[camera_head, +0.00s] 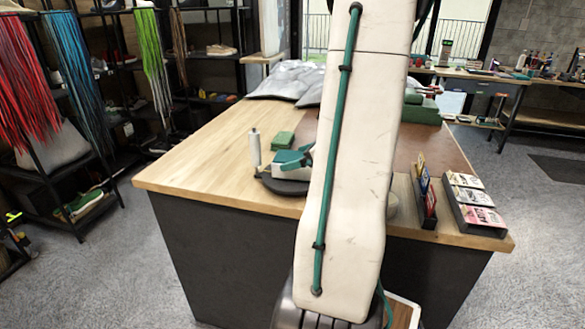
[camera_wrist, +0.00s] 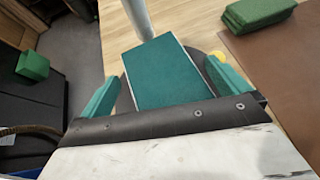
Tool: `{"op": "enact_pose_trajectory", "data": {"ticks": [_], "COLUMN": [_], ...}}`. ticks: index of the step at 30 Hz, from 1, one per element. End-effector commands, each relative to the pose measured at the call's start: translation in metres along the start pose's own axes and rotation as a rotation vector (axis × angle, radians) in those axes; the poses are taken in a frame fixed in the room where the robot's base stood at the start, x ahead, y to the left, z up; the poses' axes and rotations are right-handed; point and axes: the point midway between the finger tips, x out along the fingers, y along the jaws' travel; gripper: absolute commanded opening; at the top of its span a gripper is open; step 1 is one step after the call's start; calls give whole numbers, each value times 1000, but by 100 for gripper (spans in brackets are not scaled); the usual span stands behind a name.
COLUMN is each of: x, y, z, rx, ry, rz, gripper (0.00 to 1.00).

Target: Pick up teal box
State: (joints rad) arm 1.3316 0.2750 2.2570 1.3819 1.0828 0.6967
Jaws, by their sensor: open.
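The teal box (camera_wrist: 165,72) lies flat in the middle of the wrist view, with a pale edge below its teal top. It is on a dark round base (camera_head: 277,186) on the wooden table. My gripper (camera_wrist: 163,80) is open, with one teal finger left of the box and one right of it. A gap shows on each side, so the fingers do not hold it. The near end of the box is hidden behind the gripper's dark edge. In the head view my arm covers much of this area.
A pale upright cylinder (camera_head: 255,148) stands just behind the box. Green pads (camera_wrist: 258,12) lie beyond it on the table (camera_head: 190,160). Card racks (camera_head: 473,203) stand at the table's right front. Grey bags (camera_head: 288,80) lie at the back. The table's left part is clear.

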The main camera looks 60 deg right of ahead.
Motion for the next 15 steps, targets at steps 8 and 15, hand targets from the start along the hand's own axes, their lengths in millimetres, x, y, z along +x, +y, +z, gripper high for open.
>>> {"op": "enact_pose_trajectory", "data": {"ticks": [8, 15], "x": [0, 0], "y": [-1, -1], "z": [0, -1], "rx": [0, 0], "ry": [0, 1], "rz": [-2, -2], "gripper": [83, 39]}}
